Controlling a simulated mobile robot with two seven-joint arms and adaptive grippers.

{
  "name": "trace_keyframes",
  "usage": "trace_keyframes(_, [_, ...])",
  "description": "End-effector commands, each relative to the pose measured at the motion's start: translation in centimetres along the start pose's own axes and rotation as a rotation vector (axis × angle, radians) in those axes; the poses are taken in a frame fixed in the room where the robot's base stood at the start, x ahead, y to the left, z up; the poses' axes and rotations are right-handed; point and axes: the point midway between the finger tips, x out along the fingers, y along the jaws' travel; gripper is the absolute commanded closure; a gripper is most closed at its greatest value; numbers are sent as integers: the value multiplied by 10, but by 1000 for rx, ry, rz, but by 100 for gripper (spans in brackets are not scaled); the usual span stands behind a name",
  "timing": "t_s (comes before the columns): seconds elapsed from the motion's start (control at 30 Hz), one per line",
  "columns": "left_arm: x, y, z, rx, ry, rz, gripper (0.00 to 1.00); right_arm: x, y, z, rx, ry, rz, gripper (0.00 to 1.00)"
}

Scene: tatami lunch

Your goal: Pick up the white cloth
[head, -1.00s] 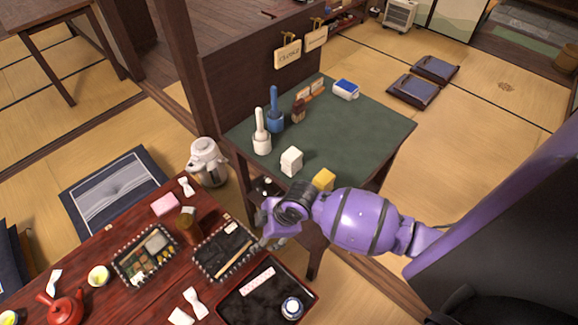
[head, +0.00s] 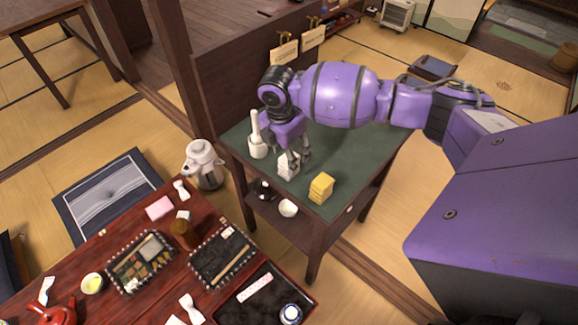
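The white cloth (head: 285,172) is a small folded white block on the green top of the side table (head: 345,165), near its front edge. My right gripper (head: 299,161) points down at the cloth. Its fingers are spread, one in front of the cloth and one at its right side, hiding part of it. I cannot tell whether they touch it. My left gripper is not in view.
A yellow folded cloth (head: 321,187) lies right of the white one. A white pestle-like tool (head: 257,140) stands behind left. A low red table (head: 85,262) with trays is at lower left. A kettle (head: 203,165) stands between the tables.

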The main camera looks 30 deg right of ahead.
Motion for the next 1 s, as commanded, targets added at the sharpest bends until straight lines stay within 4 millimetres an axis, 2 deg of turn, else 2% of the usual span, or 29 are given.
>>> trace_keyframes(0.2, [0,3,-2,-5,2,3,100,32,-2,0,1,1,0,45])
trace_keyframes(0.5, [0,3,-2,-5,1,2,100,37,-2,0,1,-1,2,45])
trace_keyframes(0.87, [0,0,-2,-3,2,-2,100,37,-2,0,1,-1,2,91])
trace_keyframes(1.0, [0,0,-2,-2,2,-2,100,37,-2,0,1,-1,2,94])
